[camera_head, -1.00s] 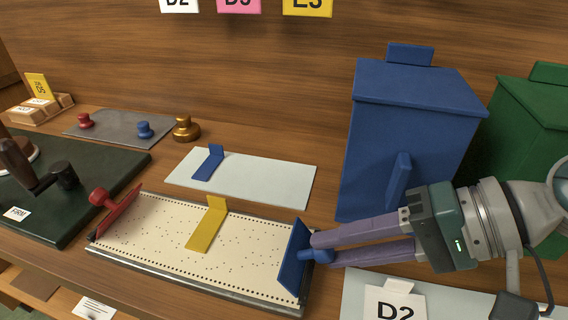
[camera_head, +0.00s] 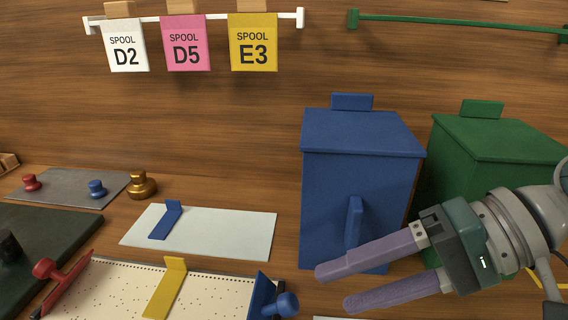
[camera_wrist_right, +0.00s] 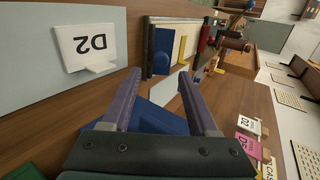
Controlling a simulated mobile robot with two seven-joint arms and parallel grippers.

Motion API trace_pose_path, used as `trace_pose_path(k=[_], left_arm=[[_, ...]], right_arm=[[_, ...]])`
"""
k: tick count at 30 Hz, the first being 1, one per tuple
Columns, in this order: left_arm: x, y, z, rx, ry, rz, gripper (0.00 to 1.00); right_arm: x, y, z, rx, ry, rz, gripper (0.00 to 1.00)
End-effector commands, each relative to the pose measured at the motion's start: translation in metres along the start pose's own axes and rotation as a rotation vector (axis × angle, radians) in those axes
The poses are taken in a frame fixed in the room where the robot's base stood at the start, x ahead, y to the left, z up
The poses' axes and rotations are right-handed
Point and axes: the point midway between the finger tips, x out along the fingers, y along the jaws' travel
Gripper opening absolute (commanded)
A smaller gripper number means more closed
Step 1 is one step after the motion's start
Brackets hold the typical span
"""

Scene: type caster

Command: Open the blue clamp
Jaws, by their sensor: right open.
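The blue clamp (camera_head: 262,297) stands at the right end of the perforated cream sheet (camera_head: 218,287), its round knob facing right. The bottom of the clamp and sheet is cut off in the head view. My right gripper (camera_head: 330,288) is open and empty, to the right of the clamp's knob and apart from it. In the right wrist view the blue clamp (camera_wrist_right: 162,50) shows beyond the open fingers (camera_wrist_right: 155,85). The red clamp (camera_head: 62,283) is at the sheet's left end and a yellow tab (camera_head: 166,288) lies on the sheet. My left gripper is not in view.
A blue lidded box (camera_head: 362,165) stands close behind my right gripper, with a green box (camera_head: 490,150) to its right. A pale plate with a blue tab (camera_head: 225,232) lies behind the sheet.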

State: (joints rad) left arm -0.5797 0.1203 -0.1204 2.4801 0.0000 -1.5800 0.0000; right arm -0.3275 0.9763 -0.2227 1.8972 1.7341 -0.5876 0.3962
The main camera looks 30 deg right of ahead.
Motion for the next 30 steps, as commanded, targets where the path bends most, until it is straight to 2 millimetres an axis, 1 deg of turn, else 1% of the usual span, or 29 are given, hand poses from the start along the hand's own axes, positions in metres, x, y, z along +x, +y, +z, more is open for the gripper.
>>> trace_pose_path(k=[1,3,9,14,27,29,30], left_arm=[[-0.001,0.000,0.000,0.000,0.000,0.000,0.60],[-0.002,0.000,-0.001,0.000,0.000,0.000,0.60],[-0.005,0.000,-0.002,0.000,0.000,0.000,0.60],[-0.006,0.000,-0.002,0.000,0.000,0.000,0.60],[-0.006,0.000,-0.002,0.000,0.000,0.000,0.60],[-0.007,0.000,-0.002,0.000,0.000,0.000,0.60],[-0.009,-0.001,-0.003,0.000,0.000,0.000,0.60]], right_arm=[[-0.008,0.001,0.001,0.003,-0.002,0.004,0.60],[-0.018,0.001,0.001,0.001,-0.004,0.004,0.60],[-0.036,0.000,0.001,0.003,-0.002,0.002,0.60],[-0.041,0.000,0.001,0.000,-0.002,0.000,0.60],[-0.041,0.000,0.000,0.000,-0.001,0.000,0.60],[-0.041,-0.001,0.002,-0.006,-0.006,0.001,0.60],[-0.040,-0.002,0.006,-0.020,-0.015,0.004,0.60]])
